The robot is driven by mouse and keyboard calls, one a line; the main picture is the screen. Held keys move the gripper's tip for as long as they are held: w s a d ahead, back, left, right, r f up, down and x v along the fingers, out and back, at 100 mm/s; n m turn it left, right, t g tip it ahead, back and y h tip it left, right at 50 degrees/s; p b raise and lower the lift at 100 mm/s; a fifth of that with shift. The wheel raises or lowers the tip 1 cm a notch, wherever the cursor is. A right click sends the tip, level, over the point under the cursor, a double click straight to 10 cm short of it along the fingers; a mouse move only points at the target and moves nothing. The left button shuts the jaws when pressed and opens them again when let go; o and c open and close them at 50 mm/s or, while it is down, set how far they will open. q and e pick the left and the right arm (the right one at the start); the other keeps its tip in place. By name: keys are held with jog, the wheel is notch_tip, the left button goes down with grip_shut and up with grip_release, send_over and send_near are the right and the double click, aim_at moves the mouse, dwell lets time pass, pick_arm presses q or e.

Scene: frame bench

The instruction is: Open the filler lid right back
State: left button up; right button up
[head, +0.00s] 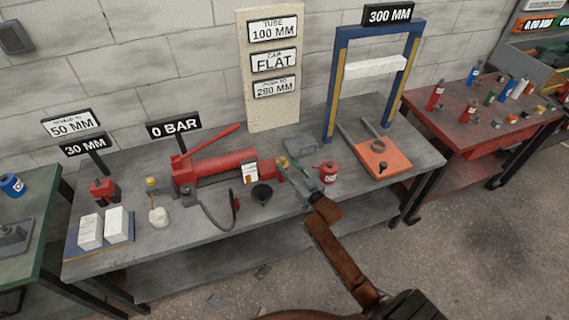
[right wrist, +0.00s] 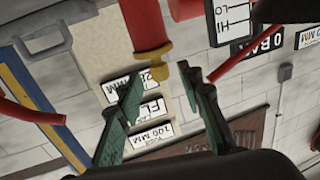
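A red hydraulic pump (head: 225,166) lies on the grey bench, with a long red handle above it and a HI/LO label (right wrist: 233,20) on its side. A brass-yellow fitting (head: 283,162) sits at its right end; in the right wrist view it shows as a yellow stub (right wrist: 152,62) under a red collar. I cannot tell for certain which part is the filler lid. My right gripper (head: 292,171) is beside the brass fitting. In the right wrist view its two green fingers (right wrist: 159,80) are spread, with nothing clearly held between them. My left gripper is not in view.
A black funnel (head: 262,193) and a red can (head: 328,172) stand close to my right gripper. A blue press frame (head: 333,85) rises behind, with an orange plate (head: 384,158) before it. A hose curves across the bench front. White blocks (head: 90,230) lie at left.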

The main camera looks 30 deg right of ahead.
jog(key=shift+w, duration=1.15)
jog(key=shift+c, duration=0.6)
grip_shut()
